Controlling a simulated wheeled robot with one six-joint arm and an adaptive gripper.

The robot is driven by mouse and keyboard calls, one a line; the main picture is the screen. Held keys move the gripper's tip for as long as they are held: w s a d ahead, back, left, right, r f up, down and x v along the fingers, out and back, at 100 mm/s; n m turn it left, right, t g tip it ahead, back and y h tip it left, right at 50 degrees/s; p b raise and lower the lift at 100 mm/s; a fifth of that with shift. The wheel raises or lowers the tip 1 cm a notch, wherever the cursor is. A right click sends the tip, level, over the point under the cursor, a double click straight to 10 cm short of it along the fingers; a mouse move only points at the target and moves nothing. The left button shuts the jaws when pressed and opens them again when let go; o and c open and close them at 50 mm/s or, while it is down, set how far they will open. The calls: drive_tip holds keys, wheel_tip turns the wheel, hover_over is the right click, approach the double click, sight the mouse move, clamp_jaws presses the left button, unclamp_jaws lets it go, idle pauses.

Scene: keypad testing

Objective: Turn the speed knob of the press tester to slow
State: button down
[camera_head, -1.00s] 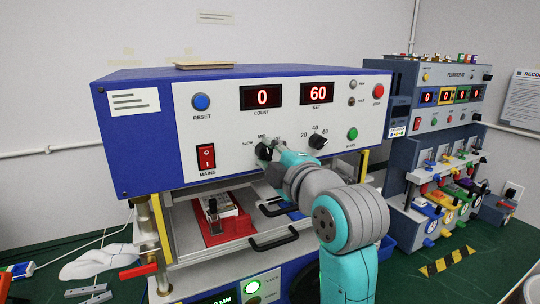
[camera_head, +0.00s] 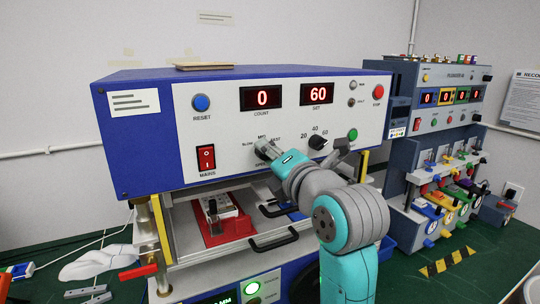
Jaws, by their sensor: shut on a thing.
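The press tester (camera_head: 225,115) has a white front panel in a blue case. Its speed knob sits at the lower middle of the panel, below the MED and FAST labels and above the SPEED label. My gripper (camera_head: 267,151) is shut on the knob and hides most of it, so I cannot tell which mark it points to. The SLOW label (camera_head: 248,142) shows at the left of the knob. My teal and grey arm reaches in from the lower right.
A second black knob (camera_head: 318,142) marked 20, 40, 60 is close to the right, with the green start button (camera_head: 352,135) beyond it. The red mains switch (camera_head: 206,157) is to the left. A red fixture (camera_head: 228,228) and black handles (camera_head: 274,240) lie below.

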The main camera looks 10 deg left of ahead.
drive_tip(key=shift+f, duration=0.1)
idle(0.3)
drive_tip(key=c, duration=0.8)
unclamp_jaws()
drive_tip(key=v, duration=1.2)
